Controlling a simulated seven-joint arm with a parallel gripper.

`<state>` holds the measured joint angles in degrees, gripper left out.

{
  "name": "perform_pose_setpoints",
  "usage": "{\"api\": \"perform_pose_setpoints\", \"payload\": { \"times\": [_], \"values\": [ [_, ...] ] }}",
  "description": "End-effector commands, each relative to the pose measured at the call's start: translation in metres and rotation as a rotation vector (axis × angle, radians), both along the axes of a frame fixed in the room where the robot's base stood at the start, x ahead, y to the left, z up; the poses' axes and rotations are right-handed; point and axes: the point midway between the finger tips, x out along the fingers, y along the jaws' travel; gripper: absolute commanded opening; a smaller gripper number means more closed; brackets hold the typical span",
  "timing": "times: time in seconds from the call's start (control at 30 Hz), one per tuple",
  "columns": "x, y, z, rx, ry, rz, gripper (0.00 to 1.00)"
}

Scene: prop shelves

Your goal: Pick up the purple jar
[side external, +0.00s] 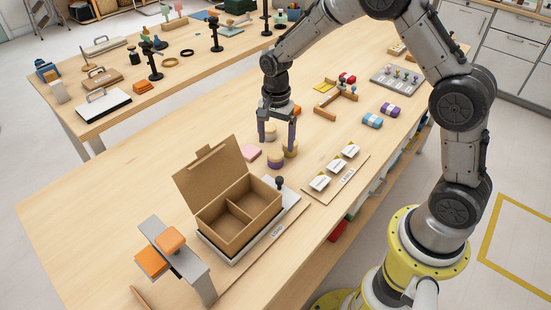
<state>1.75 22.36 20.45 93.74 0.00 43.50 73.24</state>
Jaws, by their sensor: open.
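My gripper (277,142) points down over the table with its two fingers apart. Several small round jars with tan tops stand close together around its fingertips. A purple jar (275,160) with a tan top stands just in front of and below the fingers. Another jar (290,149) is at the right finger, partly hidden by it. A further jar (268,130) shows behind, between the fingers. I cannot tell whether any finger touches a jar, and the colours of the partly hidden ones are unclear.
An open cardboard box (238,205) with a divider stands in front, its lid raised. A pink block (250,153) lies left of the jars. A label board (335,178) is to the right. A wooden corner frame (335,103) is behind. The table's left side is clear.

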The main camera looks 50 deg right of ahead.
Motion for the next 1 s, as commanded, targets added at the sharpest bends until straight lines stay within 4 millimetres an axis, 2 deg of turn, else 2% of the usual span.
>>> {"api": "perform_pose_setpoints", "payload": {
  "times": [0.23,0.5,0.83,1.0],
  "values": [
    [-0.001,0.002,-0.018,0.000,0.003,0.001,0.92],
    [-0.002,0.004,-0.054,-0.001,0.002,0.000,0.92],
    [-0.002,0.004,-0.060,0.000,-0.001,0.000,0.92],
    [-0.002,0.004,-0.060,0.000,-0.001,0.000,0.61]
  ]
}}
